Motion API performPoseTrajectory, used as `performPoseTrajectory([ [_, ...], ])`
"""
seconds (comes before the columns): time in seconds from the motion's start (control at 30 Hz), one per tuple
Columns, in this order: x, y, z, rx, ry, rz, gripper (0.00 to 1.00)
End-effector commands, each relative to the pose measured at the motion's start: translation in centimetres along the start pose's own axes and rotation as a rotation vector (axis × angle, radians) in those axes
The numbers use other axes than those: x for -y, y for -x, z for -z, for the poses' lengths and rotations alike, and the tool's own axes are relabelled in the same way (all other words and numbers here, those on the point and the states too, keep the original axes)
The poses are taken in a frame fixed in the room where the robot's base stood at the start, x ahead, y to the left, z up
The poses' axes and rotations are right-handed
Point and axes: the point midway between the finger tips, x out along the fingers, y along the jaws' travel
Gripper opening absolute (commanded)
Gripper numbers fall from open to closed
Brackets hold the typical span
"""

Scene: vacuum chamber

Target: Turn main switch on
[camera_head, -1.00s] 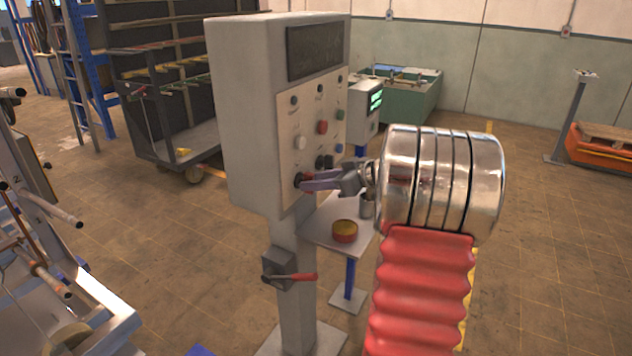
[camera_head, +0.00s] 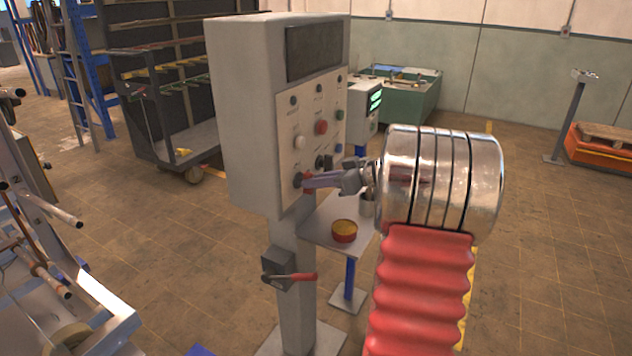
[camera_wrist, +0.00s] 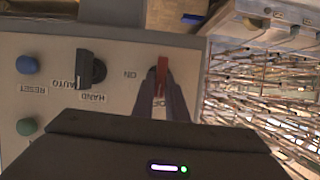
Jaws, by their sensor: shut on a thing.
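The main switch has a red handle (camera_wrist: 162,64) in the wrist view, low on the grey control cabinet's panel. An ON label (camera_wrist: 130,75) is left of it, and a partly hidden label starting with "O" is below it. The handle stands upright in the wrist picture. My gripper (camera_wrist: 162,82) is shut on the handle, with one finger on each side. In the head view my gripper (camera_head: 305,181) reaches the panel's lower left corner, where a bit of red shows; the fingers hide most of the switch there.
A black HAND/AUTO selector (camera_wrist: 90,68), a blue RESET button (camera_wrist: 27,64) and a green button (camera_wrist: 27,126) are near the switch. A small table (camera_head: 320,236) bears a red-yellow tin (camera_head: 344,231).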

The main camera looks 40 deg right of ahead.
Motion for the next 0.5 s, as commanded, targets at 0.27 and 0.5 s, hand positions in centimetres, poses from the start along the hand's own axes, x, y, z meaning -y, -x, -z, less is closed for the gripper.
performPoseTrajectory([
  [0.27, -0.25, -0.26, -0.07, 0.0, -0.124, 0.051, 0.0],
  [0.5, -0.53, -0.33, -0.17, 0.001, -0.306, 0.127, 0.0],
])
